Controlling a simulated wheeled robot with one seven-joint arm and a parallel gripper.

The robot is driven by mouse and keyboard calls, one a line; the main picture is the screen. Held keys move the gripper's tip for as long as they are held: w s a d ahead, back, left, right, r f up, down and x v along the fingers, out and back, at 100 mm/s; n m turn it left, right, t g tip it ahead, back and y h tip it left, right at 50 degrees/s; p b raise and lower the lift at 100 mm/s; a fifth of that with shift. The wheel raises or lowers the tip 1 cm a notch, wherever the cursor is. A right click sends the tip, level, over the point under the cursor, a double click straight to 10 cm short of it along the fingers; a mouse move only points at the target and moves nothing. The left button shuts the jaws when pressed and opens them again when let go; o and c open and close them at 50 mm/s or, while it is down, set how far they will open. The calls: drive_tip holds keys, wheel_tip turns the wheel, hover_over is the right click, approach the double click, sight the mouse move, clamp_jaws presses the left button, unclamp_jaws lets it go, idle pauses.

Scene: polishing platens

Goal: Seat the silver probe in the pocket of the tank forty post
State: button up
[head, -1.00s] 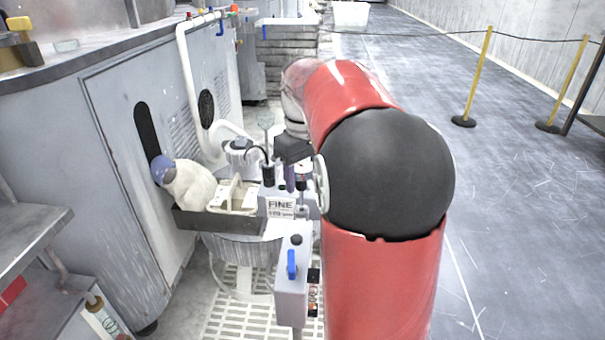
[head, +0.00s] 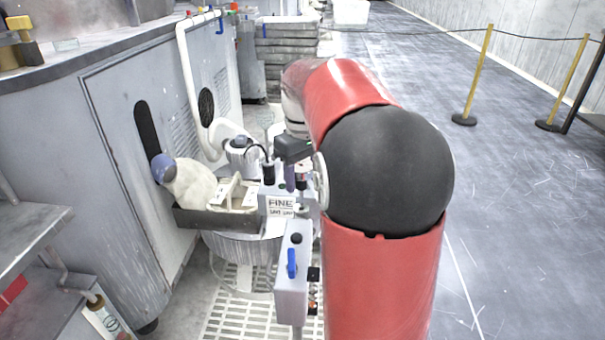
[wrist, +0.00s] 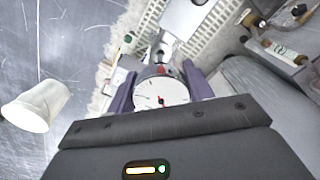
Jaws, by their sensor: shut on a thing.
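My gripper (wrist: 160,90) has its purple fingers closed on the sides of a dial-faced instrument (wrist: 160,93) with a silver body, which looks like the silver probe. Its white dial faces the wrist camera; its lower end is hidden. In the head view my gripper (head: 289,180) is above the grey stand with the FINE sign (head: 280,205). A small red, black and white piece shows beside the fingers. I cannot tell which part is the tank forty post or see its pocket, nor whether the probe touches anything.
A dark tray (head: 215,219) with a pale sack (head: 188,184) and a white carrier (head: 234,193) lies left of the stand. A grey box with a blue handle (head: 292,263) stands in front. A white cup (wrist: 36,106) shows in the wrist view.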

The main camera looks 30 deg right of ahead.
sight(302, 189)
drive_tip(key=shift+f+b, duration=1.75)
drive_tip(key=shift+f, duration=1.2)
drive_tip(key=o, duration=1.1)
drive_tip(key=shift+r, duration=0.1)
wheel_tip(302, 189, up, 8)
drive_tip(key=shift+f+p, duration=0.15)
drive_tip(key=shift+p, duration=0.65)
